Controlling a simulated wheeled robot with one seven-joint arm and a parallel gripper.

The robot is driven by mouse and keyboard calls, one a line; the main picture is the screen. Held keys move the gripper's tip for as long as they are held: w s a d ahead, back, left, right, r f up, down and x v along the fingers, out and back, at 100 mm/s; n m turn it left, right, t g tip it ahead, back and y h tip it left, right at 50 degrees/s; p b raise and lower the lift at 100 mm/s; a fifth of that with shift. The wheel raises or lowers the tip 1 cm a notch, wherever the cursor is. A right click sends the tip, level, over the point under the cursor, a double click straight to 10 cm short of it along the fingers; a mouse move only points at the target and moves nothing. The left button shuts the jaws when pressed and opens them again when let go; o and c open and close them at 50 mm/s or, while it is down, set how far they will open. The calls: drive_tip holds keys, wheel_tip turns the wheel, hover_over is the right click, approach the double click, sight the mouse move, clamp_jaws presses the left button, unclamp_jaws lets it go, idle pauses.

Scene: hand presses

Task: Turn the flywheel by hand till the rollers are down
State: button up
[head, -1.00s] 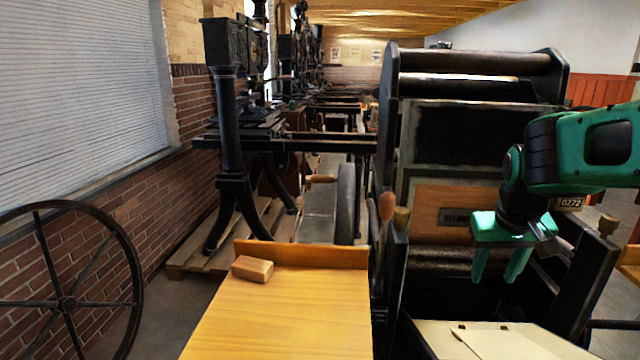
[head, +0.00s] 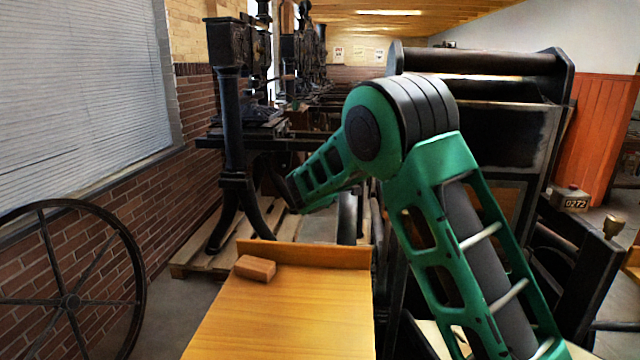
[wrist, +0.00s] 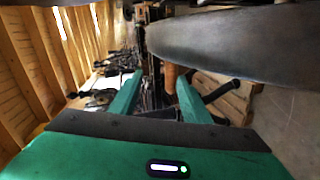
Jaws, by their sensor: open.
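A dark wheel (head: 347,215), which looks like the flywheel, stands nearly edge-on behind the wooden board in the head view, mostly hidden by my arm. In the wrist view a broad grey curved surface, probably its rim (wrist: 235,42), fills the upper right. A brown wooden handle (wrist: 171,78) shows between my gripper's (wrist: 158,80) green fingers. The fingers are apart. I cannot tell whether either touches the handle. In the head view my gripper cannot be made out clearly. The press's upper roller (head: 490,62) lies high on the frame; its lower parts are behind my arm.
A large spoked wheel (head: 70,300) leans at the left by the brick wall. A wooden board (head: 290,320) with a wooden block (head: 255,268) on it lies in front. A counter marked 0272 (head: 572,199) sits on the right. More presses (head: 235,120) stand behind, on a pallet.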

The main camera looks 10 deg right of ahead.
drive_tip(key=w+f+n, duration=0.1)
drive_tip(key=w, duration=0.3)
drive_tip(key=w+f, duration=0.2)
drive_tip(key=w, duration=0.2)
drive_tip(key=w+f+n, duration=0.1)
drive_tip(key=w+f, duration=0.1)
drive_tip(key=w, duration=0.2)
drive_tip(key=shift+w+d+f+n+t, duration=0.1)
drive_tip(key=shift+w+d+n+t, duration=0.1)
drive_tip(key=shift+n+t, duration=0.1)
